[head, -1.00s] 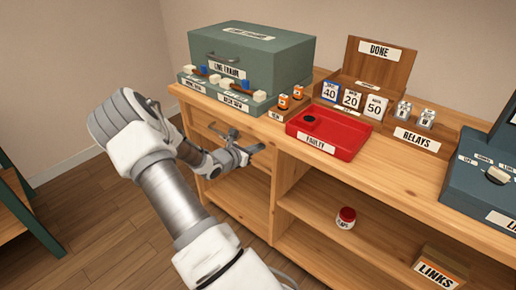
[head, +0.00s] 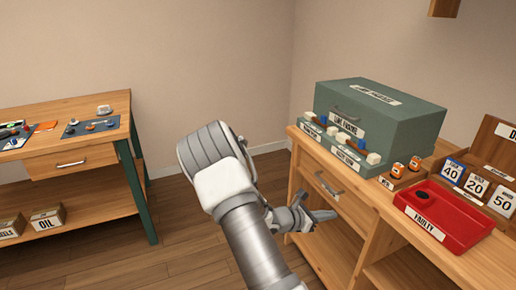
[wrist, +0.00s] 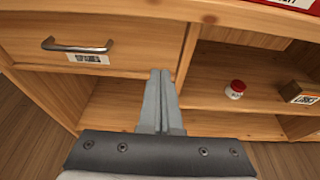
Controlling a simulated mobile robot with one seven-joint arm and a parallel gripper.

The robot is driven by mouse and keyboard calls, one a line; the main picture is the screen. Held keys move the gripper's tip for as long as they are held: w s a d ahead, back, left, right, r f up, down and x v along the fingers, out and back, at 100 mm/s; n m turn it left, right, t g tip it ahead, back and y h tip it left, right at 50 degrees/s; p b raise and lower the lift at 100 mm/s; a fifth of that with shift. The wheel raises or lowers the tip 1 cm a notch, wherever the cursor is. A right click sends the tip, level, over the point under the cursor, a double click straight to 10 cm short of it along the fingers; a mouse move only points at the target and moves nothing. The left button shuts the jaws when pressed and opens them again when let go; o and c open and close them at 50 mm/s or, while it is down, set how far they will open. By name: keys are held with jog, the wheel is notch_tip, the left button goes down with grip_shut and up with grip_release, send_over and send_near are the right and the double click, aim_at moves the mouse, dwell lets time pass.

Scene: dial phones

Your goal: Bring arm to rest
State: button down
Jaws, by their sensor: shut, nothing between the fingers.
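My gripper (head: 318,217) is at the end of my folded white and grey arm, in front of the wooden workbench (head: 375,235) in the head view. In the wrist view my gripper (wrist: 161,75) has its two grey fingers together, with nothing between them. The fingers point toward the bench front, beside a drawer (wrist: 95,45) with a metal handle and above the open lower shelf. Whether they touch the bench I cannot tell.
A green case (head: 380,115), a red FAULTY tray (head: 445,215) and number cards (head: 477,185) stand on the bench. A red-lidded jar (wrist: 235,90) and a box (wrist: 300,93) sit on its shelf. A second table (head: 75,130) stands left. Floor between is clear.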

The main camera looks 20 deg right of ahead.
jog(key=s+a+r+m+t+y, duration=0.2)
jog(key=s+a+r+m+y, duration=0.6)
jog(key=a+r, duration=0.55)
jog(key=s+a+r+m+t+y, duration=0.3)
jog(key=s+a+r+m+y, duration=0.3)
jog(key=s+a+r+m, duration=0.75)
jog(key=w+a+r+n+p, duration=0.1)
jog(key=r+p, duration=0.7)
jog(key=p, duration=0.1)
jog(key=w+a+r+n+p, duration=0.1)
jog(key=a+r+n+p, duration=0.1)
jog(key=r+p, duration=0.5)
jog(key=shift+w+a+r+y+p, duration=0.25)
jog(key=shift+r+y+p, duration=0.1)
jog(key=shift+p, duration=0.7)
jog(key=shift+d, duration=0.15)
